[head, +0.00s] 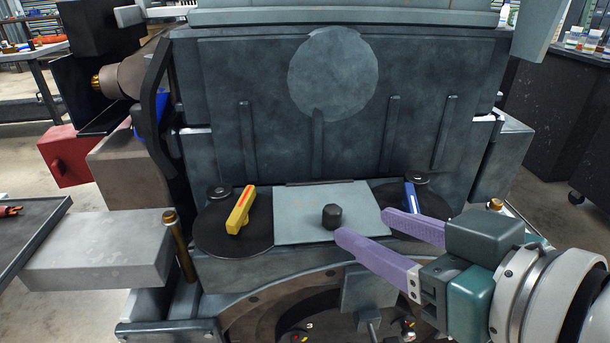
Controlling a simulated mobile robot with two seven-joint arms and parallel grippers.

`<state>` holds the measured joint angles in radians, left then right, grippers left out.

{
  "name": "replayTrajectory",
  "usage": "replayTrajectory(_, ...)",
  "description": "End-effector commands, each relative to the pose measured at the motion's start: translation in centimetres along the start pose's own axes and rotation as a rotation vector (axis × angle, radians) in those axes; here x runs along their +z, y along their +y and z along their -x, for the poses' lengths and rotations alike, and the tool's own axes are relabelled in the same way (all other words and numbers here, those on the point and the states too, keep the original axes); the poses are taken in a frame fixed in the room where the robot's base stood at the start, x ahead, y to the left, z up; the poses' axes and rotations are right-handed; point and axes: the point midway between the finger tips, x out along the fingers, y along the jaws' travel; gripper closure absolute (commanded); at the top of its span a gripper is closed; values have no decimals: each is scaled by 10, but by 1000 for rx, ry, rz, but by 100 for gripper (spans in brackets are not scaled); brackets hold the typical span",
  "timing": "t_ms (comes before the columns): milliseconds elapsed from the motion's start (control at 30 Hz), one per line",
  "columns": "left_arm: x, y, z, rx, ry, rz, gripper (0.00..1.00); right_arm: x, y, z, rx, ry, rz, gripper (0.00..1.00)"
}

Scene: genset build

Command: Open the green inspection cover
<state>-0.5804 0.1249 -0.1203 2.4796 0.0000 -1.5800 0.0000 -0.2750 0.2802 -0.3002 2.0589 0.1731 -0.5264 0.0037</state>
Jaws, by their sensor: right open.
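The inspection cover (300,222) is a pale grey-green flat panel on the machine's ledge. It lies shut between two dark round plates, with a black knob (332,216) standing near its front right. My right gripper (364,226) comes in from the lower right with two purple fingers spread apart. One fingertip is close to the knob's right side and the other is over the panel's right edge; I cannot tell whether either touches. Nothing shows between the fingers. My left gripper is not in view.
A yellow handle (240,210) sits on the left round plate and a blue handle (411,197) on the right one. A tall dark housing wall (230,75) rises behind the cover. A round opening with fittings lies below in front. A grey block (97,250) is at left.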

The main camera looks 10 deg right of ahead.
Motion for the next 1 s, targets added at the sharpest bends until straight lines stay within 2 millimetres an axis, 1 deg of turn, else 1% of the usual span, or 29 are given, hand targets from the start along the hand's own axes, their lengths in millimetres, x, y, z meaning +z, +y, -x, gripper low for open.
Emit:
replayTrajectory(33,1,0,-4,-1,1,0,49,0,0,-10,0,2,-1,42)
replayTrajectory(200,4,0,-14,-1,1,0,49,1,0,-43,0,1,0,42)
replayTrajectory(300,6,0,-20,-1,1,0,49,1,0,-61,0,0,-1,42)
replayTrajectory(433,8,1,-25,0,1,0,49,1,0,-77,1,0,0,42)
replayTrajectory(600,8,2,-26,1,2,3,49,0,0,-85,0,-1,0,42)
replayTrajectory(833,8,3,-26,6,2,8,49,-1,0,-86,0,-2,0,42)
replayTrajectory(1000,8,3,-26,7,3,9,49,0,0,-85,1,-2,0,61)
